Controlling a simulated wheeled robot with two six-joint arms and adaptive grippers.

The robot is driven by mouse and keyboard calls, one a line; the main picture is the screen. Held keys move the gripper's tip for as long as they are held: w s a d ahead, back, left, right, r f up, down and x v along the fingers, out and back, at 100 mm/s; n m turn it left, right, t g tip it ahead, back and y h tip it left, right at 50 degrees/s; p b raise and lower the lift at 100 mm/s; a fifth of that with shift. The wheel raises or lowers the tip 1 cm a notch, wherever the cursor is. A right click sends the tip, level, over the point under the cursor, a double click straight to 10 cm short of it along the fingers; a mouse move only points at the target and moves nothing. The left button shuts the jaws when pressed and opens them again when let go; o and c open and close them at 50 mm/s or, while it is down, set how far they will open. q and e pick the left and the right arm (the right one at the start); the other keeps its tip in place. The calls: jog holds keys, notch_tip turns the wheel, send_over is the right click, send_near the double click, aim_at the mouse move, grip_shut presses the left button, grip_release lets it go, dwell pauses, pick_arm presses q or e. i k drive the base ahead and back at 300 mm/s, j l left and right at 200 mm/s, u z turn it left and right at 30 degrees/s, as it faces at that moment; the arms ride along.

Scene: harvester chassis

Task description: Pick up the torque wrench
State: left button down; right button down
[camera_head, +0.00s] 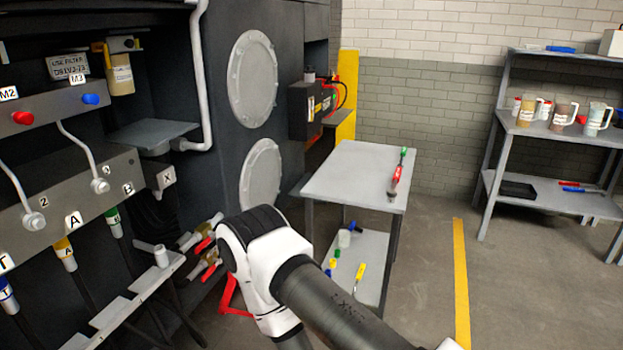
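A long tool with a red middle, a green end and a dark head, which looks like the torque wrench (397,175), lies along the right edge of the grey table top (345,172). Its green end points to the far side and its dark head lies toward the near side. Nothing is touching it. One of my arms, white and dark grey, crosses the lower middle of the view, in front of the table and well short of the tool. Neither of my grippers shows in this view.
The table's lower shelf (370,250) holds small parts and a yellow-handled tool (359,273). The dark chassis (215,110) with hoses and fittings fills the left. A rack (550,143) with jugs stands right. Floor is free right of the table, around the yellow line (460,270).

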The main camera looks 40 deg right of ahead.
aim_at(391, 193)
jog(key=z, duration=1.9)
jog(key=i+u, duration=0.1)
jog(key=u, duration=0.4)
jog(key=i+l+u, duration=0.3)
jog(key=i+l, duration=0.15)
jog(key=i+l+u, duration=0.15)
jog(key=l, duration=0.25)
jog(key=i+l+u, duration=0.15)
jog(key=l, duration=0.2)
jog(key=i+l+u, duration=0.25)
jog(key=l, duration=0.5)
jog(key=i, duration=0.1)
